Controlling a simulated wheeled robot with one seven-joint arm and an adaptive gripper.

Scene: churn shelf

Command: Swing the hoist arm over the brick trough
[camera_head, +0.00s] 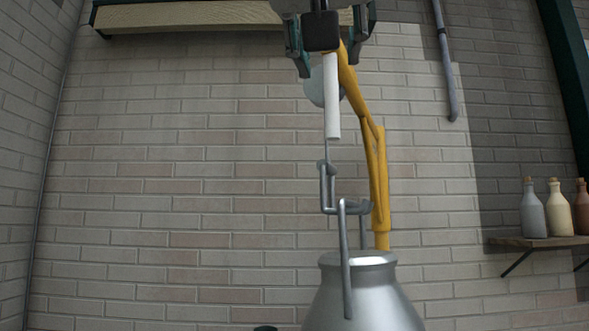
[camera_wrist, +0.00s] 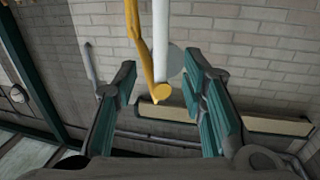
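The yellow hoist arm (camera_head: 357,92) slants up from its upright yellow post (camera_head: 381,190) to beside my gripper. A white rod (camera_head: 332,98) hangs near its upper end. In the wrist view the arm (camera_wrist: 140,40) and white rod (camera_wrist: 160,38) appear between my gripper's (camera_wrist: 160,76) teal-padded fingers, with clear gaps on both sides. My gripper (camera_head: 329,58) is open at the top of the head view. A grey metal hook (camera_head: 328,190) hangs below the rod, over the metal churn (camera_head: 365,295). I cannot make out a brick trough in either view.
A wooden ledge (camera_head: 225,14) runs along the wall at upper left. A small shelf (camera_head: 535,243) with bottles (camera_head: 556,208) is at the right. A grey pipe (camera_head: 446,65) hangs at upper right. The space left of the churn looks open.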

